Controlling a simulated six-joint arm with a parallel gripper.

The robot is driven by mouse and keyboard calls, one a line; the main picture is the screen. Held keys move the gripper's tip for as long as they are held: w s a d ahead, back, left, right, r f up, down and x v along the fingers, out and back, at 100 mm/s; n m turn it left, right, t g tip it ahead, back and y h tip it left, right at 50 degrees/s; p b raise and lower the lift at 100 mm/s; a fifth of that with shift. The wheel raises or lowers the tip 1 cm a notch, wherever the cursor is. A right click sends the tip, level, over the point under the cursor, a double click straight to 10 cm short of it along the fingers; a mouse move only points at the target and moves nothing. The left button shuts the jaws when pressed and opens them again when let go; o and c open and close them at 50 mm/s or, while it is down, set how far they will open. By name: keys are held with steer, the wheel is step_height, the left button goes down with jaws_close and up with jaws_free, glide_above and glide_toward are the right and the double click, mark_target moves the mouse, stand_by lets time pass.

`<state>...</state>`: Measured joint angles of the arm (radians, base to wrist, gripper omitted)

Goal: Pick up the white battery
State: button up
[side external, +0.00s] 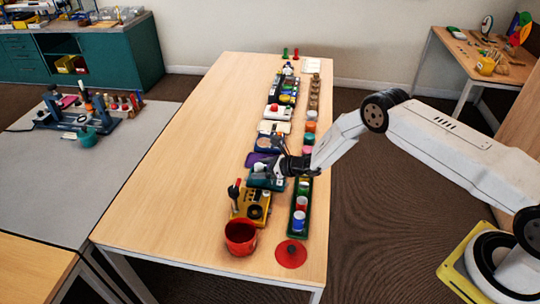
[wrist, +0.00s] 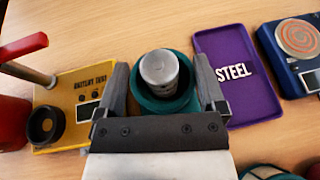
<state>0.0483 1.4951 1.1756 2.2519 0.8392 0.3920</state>
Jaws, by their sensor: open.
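A pale grey-white cylinder with a stepped round top, which looks like the white battery (wrist: 159,72), stands upright in the wrist view. It is in or in front of a round teal holder (wrist: 181,103); the exact contact is hidden. My gripper (wrist: 160,82) has one finger on each side of the cylinder, with gaps showing, so it is open. In the side view my gripper (side external: 268,170) is low over the teal piece (side external: 262,184) in the middle row of the table.
A yellow battery tester (wrist: 78,92) with a red-handled lever stands left, beside a red bucket (side external: 240,236). A purple STEEL tray (wrist: 232,65) and a dark blue device (wrist: 288,70) lie right. A green rack (side external: 300,222) of cylinders is close by. The table's left side is clear.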

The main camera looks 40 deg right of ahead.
jaws_close()
steer(key=shift+r, duration=0.2)
steer(key=shift+r, duration=0.8)
steer(key=s+d+r, duration=0.1)
steer(key=s+r, duration=1)
steer(key=s, duration=0.3)
steer(key=shift+d, duration=0.2)
